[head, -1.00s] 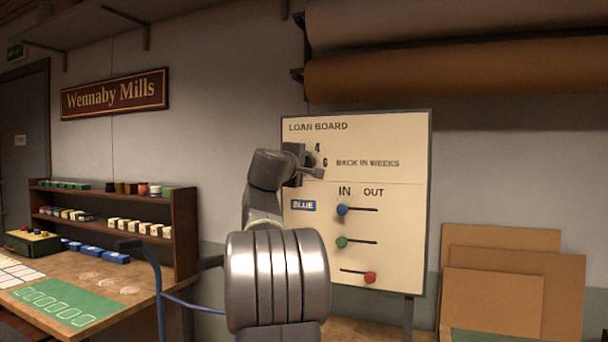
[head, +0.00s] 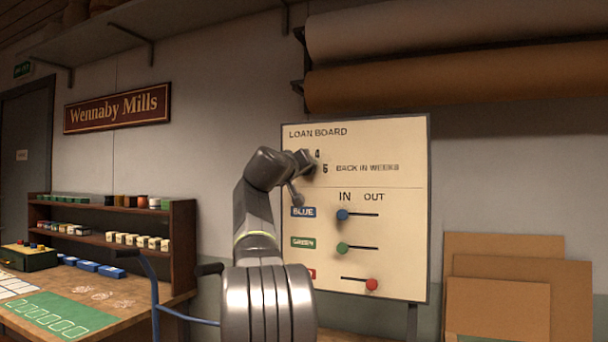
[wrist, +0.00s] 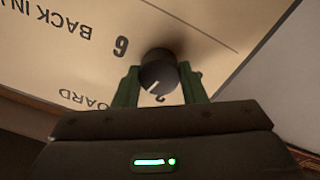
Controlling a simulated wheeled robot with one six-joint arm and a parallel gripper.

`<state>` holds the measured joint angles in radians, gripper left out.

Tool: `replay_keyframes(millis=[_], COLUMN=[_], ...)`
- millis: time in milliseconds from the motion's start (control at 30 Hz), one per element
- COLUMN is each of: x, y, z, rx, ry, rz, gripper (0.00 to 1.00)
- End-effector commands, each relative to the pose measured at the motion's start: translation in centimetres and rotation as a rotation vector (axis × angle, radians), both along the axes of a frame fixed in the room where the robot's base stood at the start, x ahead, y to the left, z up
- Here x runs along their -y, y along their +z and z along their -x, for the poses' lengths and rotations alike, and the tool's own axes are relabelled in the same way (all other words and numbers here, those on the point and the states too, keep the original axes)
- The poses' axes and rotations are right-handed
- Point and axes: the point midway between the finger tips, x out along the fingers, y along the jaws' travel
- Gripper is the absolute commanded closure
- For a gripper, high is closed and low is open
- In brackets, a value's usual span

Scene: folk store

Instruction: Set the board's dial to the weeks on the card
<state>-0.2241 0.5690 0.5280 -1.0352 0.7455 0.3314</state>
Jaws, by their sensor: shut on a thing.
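The loan board (head: 385,225) stands upright with "BACK IN WEEKS" at its upper part. My gripper (head: 308,163) is at the dial there and covers it in the head view; a 4 and what looks like a 6 show beside it. In the wrist view, which is upside down, my gripper (wrist: 159,82) is shut on the dark round dial (wrist: 158,72), one finger on each side. The dial's white line slants down-left in that view, near a partly hidden number below it. I cannot tell its exact setting. I cannot make out the card.
Blue (head: 342,214), green (head: 342,248) and red (head: 371,284) sliders sit lower on the board. A workbench (head: 120,290) with shelves (head: 185,240) stands left. Rolls (head: 460,75) hang above; brown panels (head: 500,310) lean at right.

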Motion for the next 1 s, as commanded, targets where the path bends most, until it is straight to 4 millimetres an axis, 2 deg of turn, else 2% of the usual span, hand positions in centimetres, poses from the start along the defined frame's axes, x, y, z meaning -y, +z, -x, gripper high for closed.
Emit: replay_keyframes(millis=[400, 1000], x=[0.01, 0.04], y=[-0.30, -0.26], z=[-0.10, -0.10], rx=[0.084, 0.101], ry=[-0.001, -0.002], rz=[-0.214, -0.259], gripper=[0.85, 0.85])
